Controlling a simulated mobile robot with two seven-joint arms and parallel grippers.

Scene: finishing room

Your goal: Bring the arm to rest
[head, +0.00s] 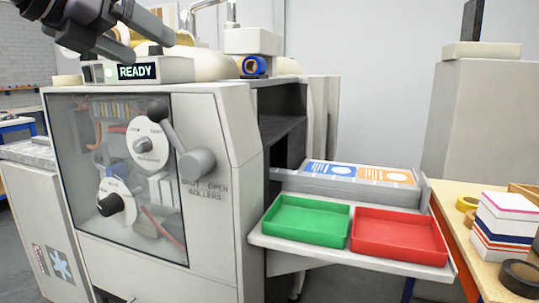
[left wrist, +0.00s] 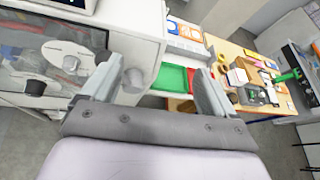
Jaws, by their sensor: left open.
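My left arm comes in at the top left of the head view. Its gripper (head: 152,47) is open, in front of the upper part of a grey machine, near the READY display (head: 137,72). In the left wrist view the two fingers of the gripper (left wrist: 159,72) stand wide apart with nothing between them. The green tray (left wrist: 172,77) shows beyond them, well away from the fingers. My right gripper is in neither view.
The machine (head: 222,125) has a glass front and a lever (head: 172,130). A green tray (head: 305,228) and a red tray (head: 400,240) sit on its side shelf. A wooden table (head: 462,255) with tape rolls and boxes stands at the right. The air between is open.

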